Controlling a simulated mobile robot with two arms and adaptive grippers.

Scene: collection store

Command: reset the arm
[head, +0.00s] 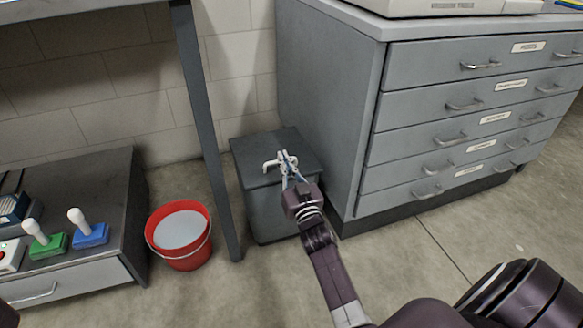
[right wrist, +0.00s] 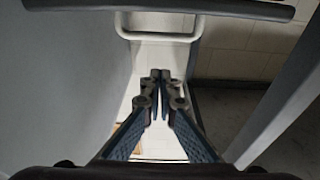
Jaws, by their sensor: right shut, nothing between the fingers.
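My right gripper (head: 287,172) reaches over the front of a grey lidded bin (head: 268,215), between a table leg and a drawer cabinet. In the right wrist view its two fingers (right wrist: 160,78) are together and hold nothing. A white handle (head: 269,166) shows by the fingertips in the head view. In the right wrist view a white handle (right wrist: 160,37) lies ahead of the fingertips, apart from them in the picture. I cannot tell whether they touch. My left gripper is not in view.
The grey drawer cabinet (head: 345,110) stands right of the bin, close to my right arm. A table leg (head: 208,130) and a red bucket (head: 180,255) are to its left. A low unit (head: 90,200) with joysticks is at far left.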

